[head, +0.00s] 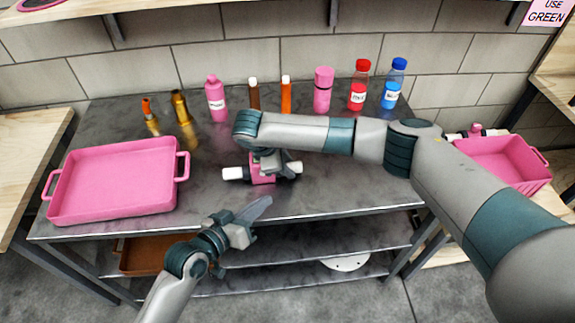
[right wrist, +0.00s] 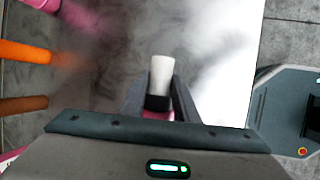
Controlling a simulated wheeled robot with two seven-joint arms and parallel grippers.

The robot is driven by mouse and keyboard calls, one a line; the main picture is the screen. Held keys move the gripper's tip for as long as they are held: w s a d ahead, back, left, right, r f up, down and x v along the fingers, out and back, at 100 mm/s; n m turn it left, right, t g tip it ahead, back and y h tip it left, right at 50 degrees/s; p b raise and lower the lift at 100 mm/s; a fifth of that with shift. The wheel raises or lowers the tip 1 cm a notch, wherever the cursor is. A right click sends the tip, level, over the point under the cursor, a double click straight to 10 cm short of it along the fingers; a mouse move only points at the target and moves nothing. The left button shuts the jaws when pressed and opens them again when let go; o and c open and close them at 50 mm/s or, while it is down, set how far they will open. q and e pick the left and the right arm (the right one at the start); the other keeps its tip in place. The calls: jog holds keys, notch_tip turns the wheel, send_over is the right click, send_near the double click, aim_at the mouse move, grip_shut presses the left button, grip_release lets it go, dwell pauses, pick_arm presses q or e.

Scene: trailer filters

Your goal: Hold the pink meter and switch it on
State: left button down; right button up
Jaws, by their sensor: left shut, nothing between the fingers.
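The pink meter (head: 263,178) is on the metal table's top shelf, near its front middle. It has a pink body with a white end on each side; its face and switch are hidden or too small to see. My right gripper (head: 268,165) is over it from above, with its fingers on both sides of the body. In the right wrist view one white end with a dark band, part of the meter (right wrist: 161,75), shows between the right gripper's fingers (right wrist: 160,92), which look closed on it. My left gripper (head: 258,210) is shut and empty, in front of the table edge.
A pink tray (head: 120,205) fills the table's left side. Several bottles and fittings, including a pink bottle (head: 216,100) and a red-capped bottle (head: 358,88), line the back. A pink crate (head: 510,170) stands at the right. Table surface right of the meter is clear.

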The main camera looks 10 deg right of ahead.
jog(key=o, duration=0.4)
jog(key=shift+o, duration=0.2)
jog(key=v, duration=1.2)
